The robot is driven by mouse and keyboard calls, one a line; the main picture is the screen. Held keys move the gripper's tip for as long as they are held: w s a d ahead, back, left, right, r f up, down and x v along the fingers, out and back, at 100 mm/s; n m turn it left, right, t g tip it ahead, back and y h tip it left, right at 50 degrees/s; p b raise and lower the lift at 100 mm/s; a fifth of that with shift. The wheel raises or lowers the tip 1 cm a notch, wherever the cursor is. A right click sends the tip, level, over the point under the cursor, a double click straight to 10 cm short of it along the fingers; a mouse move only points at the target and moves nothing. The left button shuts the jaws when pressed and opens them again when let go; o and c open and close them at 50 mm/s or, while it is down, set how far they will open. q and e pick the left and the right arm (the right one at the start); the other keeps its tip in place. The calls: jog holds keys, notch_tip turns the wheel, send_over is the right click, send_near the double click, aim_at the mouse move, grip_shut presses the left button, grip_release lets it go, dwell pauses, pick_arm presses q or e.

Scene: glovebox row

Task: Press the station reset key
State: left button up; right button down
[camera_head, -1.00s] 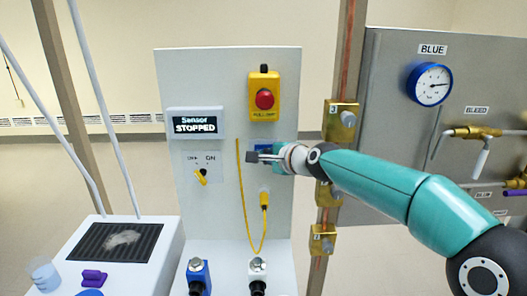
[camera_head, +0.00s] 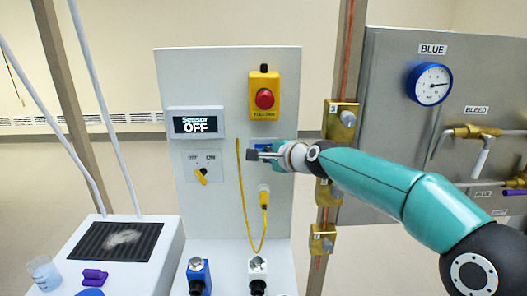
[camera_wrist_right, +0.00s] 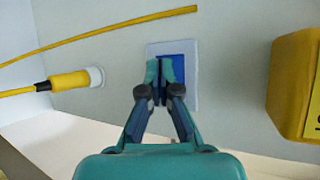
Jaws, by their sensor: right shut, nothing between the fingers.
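A blue key (camera_wrist_right: 178,50) in a pale square frame sits on the white upright panel (camera_head: 220,90); I take it for the station reset key. In the head view the key (camera_head: 262,145) is partly covered by my right gripper (camera_head: 254,155). In the right wrist view my right gripper (camera_wrist_right: 160,85) is shut and empty, its fingertips overlapping the lower part of the key. I cannot tell whether they touch it. The display (camera_head: 195,123) on the panel reads "Sensor OFF". My left gripper is out of view.
A yellow box with a red button (camera_head: 264,99) is above the key. A yellow cable and plug (camera_head: 264,199) hang below it. A yellow rotary switch (camera_head: 201,175) is to the left. Brass valve blocks (camera_head: 341,120) and a grey gauge cabinet (camera_head: 388,90) stand to the right.

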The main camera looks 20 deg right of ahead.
dwell(0.4)
jog(key=shift+s+a, duration=0.15)
jog(key=shift+s, duration=0.6)
jog(key=shift+s+a+p, duration=0.25)
jog(key=shift+s, duration=0.55)
jog(key=shift+s+a+p, duration=0.2)
jog(key=shift+s+p, duration=0.05)
jog(key=shift+s, duration=0.55)
jog(key=shift+s+a+p, duration=0.25)
jog(key=shift+s, duration=0.55)
